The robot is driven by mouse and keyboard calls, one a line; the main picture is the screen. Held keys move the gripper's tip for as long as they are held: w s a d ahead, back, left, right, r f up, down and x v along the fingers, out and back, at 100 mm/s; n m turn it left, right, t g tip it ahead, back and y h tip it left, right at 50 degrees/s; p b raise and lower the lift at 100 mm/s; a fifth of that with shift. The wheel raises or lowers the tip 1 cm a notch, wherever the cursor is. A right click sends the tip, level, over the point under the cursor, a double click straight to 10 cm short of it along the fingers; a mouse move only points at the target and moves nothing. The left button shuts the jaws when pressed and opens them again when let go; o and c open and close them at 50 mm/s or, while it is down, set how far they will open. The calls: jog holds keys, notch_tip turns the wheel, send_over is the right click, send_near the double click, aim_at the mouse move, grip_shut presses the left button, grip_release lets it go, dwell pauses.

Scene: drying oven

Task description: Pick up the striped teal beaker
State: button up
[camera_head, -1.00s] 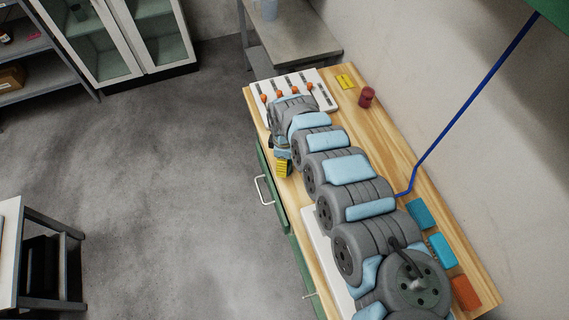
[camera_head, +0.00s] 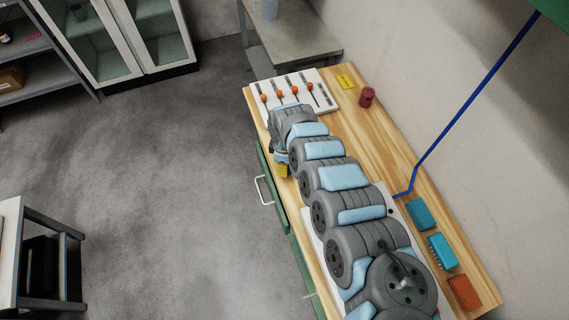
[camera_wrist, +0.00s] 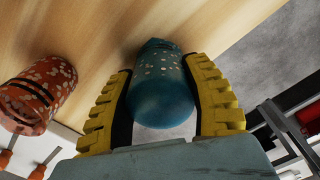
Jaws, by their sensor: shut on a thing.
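The teal beaker (camera_wrist: 161,85) is between the two yellow fingers of my gripper (camera_wrist: 165,92) in the wrist view. It is speckled with pale flecks and has a dark band near its far end. My gripper is shut on its sides. In the head view my gripper (camera_head: 282,170) is at the left edge of the wooden bench, mostly covered by my arm, and the beaker is hidden there. I cannot tell whether the beaker touches the bench.
An orange-red speckled cylinder with dark bands (camera_wrist: 38,93) stands left of my gripper. A red cylinder (camera_head: 366,97) and yellow card (camera_head: 346,82) lie on the bench (camera_head: 385,140). A white board with orange knobs (camera_head: 292,90) is at its far end. Blue blocks (camera_head: 420,213) lie nearer.

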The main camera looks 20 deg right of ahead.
jog(key=shift+r, duration=0.1)
jog(key=shift+r, duration=0.75)
jog(key=r, duration=0.1)
jog(key=s+r, duration=0.1)
jog(key=r, duration=0.1)
jog(key=s+r+p, duration=0.1)
jog(key=shift+a+r, duration=0.15)
jog(key=shift+a, duration=0.05)
jog(key=s+a+r+p, duration=0.3)
jog(key=s+r+p, duration=0.4)
jog(key=s+p, duration=0.4)
jog(key=p, duration=0.6)
jog(key=shift+a+r, duration=0.15)
jog(key=shift+a, duration=0.15)
